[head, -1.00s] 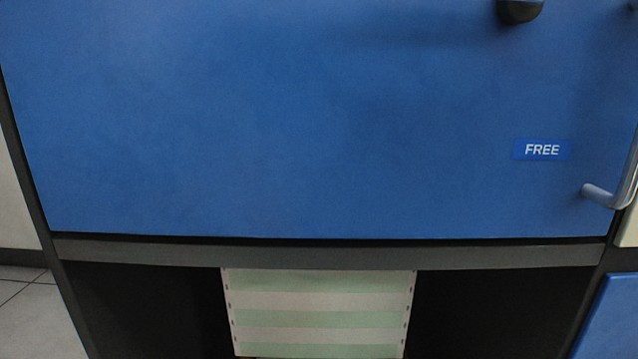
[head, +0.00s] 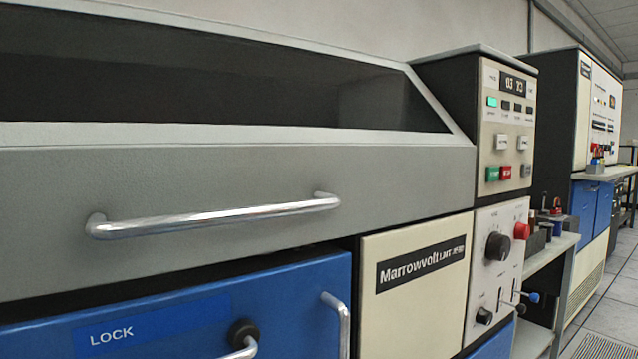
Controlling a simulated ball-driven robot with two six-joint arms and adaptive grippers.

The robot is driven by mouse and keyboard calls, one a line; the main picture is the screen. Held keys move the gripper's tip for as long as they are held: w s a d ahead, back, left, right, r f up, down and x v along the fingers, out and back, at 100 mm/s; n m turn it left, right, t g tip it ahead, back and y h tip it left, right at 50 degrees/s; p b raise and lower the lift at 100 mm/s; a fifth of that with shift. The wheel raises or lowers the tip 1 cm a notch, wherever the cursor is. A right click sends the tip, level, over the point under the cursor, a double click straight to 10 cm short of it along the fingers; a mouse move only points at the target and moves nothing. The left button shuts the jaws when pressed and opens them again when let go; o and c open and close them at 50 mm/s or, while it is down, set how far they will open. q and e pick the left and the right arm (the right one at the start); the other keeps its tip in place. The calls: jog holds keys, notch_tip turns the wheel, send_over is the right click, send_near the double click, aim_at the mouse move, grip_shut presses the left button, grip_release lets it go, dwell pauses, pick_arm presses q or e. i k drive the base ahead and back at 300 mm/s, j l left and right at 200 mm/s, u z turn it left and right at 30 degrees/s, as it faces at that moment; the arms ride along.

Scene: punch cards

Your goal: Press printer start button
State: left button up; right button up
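The printer's control panel (head: 506,126) stands at right of centre in the head view. It carries a small display (head: 512,83), a lit green indicator (head: 492,102), a green button (head: 492,174) and a red button (head: 505,173) side by side, and a few pale buttons. The labels on the buttons are too small to read surely. The printer's grey cover (head: 230,180) with a long metal handle (head: 215,216) fills the left. Neither of my grippers shows in the head view.
Below the panel sit a black knob (head: 498,246) and a red knob (head: 521,231). A cream panel reads "Marrowvolt" (head: 407,266). A blue door marked LOCK (head: 150,325) has a metal handle. Another machine (head: 580,110) stands farther right beside a tiled floor (head: 612,310).

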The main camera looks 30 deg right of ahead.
aim_at(492, 173)
jog(key=z, duration=2)
